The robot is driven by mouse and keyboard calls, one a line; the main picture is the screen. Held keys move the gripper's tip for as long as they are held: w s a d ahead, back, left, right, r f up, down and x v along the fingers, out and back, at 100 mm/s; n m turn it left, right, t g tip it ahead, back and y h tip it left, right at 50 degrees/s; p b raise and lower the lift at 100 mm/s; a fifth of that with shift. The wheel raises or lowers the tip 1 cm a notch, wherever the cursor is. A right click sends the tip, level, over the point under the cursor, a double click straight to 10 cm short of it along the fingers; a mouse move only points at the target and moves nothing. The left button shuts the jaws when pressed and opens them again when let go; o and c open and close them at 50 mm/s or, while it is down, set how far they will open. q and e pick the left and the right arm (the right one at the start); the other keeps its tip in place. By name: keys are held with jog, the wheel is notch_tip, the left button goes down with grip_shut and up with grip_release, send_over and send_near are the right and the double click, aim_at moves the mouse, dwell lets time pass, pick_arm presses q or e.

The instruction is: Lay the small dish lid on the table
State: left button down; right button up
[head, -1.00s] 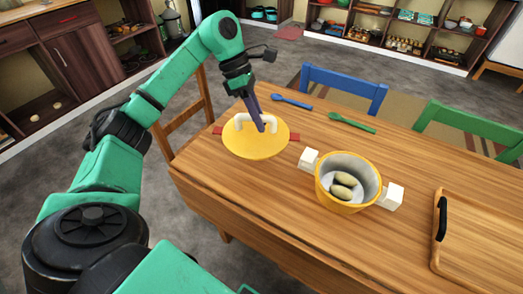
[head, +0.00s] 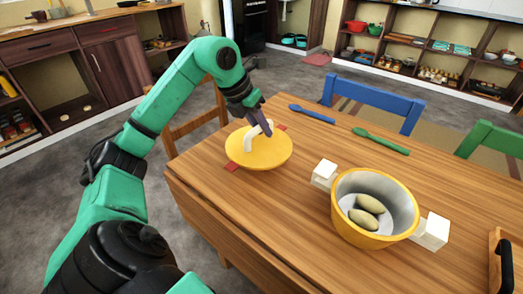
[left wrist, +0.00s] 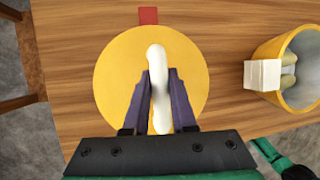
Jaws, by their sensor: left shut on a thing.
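The lid is a yellow disc (head: 262,153) with a white handle (head: 249,138) and red tabs at opposite sides of its rim. It is over the left end of the wooden table (head: 290,215). It looks about level; I cannot tell whether it touches the tabletop. My left gripper (head: 262,126) is shut on the white handle from above. In the left wrist view, its purple fingers (left wrist: 160,100) flank the handle (left wrist: 157,62) above the yellow disc (left wrist: 115,75). One red tab (left wrist: 148,15) shows there. My right gripper is not in view.
A yellow pot (head: 362,228) with white block handles and potato-like things inside stands right of the lid. A blue spoon (head: 312,114) and a green spoon (head: 380,141) lie behind. A tray (head: 507,265) is at the right edge. Bare tabletop separates lid and pot.

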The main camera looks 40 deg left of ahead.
aim_at(261, 140)
pick_arm(q)
notch_tip(261, 140, down, 4)
jog(key=shift+f+b, duration=0.1)
jog(key=shift+b, duration=0.45)
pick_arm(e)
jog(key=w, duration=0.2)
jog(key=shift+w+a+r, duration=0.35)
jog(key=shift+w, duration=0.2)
pick_arm(q)
jog(key=c, duration=0.7)
grip_release()
jog(key=shift+c, duration=0.2)
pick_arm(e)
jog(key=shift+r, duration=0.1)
pick_arm(q)
jog(key=p+v, duration=0.1)
jog(key=v, duration=1.1)
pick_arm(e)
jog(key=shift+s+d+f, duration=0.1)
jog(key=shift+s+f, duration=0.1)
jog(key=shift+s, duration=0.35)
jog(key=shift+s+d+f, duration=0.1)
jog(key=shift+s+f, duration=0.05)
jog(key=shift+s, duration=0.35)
